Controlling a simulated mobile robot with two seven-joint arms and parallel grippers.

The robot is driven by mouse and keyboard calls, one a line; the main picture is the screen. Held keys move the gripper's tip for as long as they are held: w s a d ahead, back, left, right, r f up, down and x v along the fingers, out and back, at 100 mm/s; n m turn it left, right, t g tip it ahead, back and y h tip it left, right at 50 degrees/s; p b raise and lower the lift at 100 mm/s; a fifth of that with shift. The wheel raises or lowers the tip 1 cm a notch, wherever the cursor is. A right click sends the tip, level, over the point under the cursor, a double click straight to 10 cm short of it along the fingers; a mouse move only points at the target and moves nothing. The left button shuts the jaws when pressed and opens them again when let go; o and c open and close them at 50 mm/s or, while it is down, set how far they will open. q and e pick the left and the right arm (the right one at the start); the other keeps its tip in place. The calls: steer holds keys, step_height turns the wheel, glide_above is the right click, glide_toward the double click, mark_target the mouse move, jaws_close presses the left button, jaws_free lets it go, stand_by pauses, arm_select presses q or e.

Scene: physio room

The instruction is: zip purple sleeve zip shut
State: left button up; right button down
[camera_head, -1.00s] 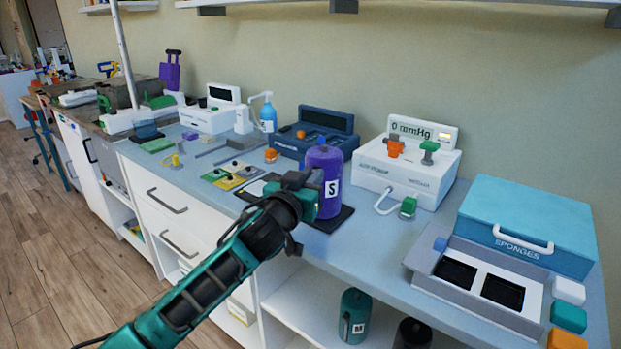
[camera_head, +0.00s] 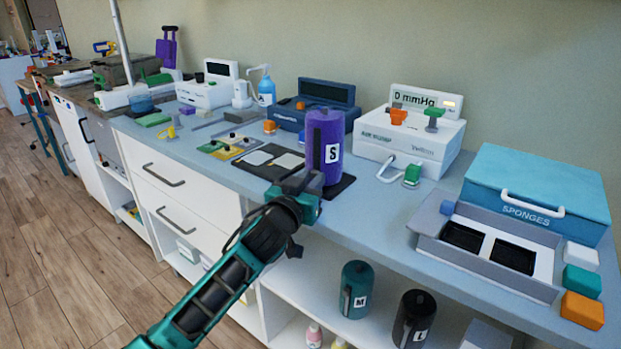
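The purple sleeve (camera_head: 332,136), marked S, stands upright on a dark mat (camera_head: 338,189) near the counter's front edge. A dark zip strip (camera_head: 316,148) runs down its left front side. My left gripper (camera_head: 309,188) is at the lower front left of the sleeve, where the strip's lower end is hidden. The fingers are too small and overlapped to tell whether they are open or shut, or touching the sleeve. My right gripper is not in view.
Behind the sleeve are a dark blue device (camera_head: 318,105) and a white pump box with a display (camera_head: 410,140). A grey tray (camera_head: 430,222) and a blue sponge box (camera_head: 540,185) stand right. A teal sleeve (camera_head: 355,290) and a black sleeve (camera_head: 413,320) stand on the shelf below.

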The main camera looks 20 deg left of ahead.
arm_select(q)
steer(key=o, duration=0.3)
steer(key=shift+r, duration=0.15)
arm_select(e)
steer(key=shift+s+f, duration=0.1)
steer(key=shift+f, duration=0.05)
arm_select(q)
steer(key=s, duration=0.4)
steer(key=s+p, duration=0.1)
steer(key=s, duration=0.3)
steer(key=s+a, duration=0.1)
steer(key=s, duration=0.4)
steer(key=shift+a, duration=0.1)
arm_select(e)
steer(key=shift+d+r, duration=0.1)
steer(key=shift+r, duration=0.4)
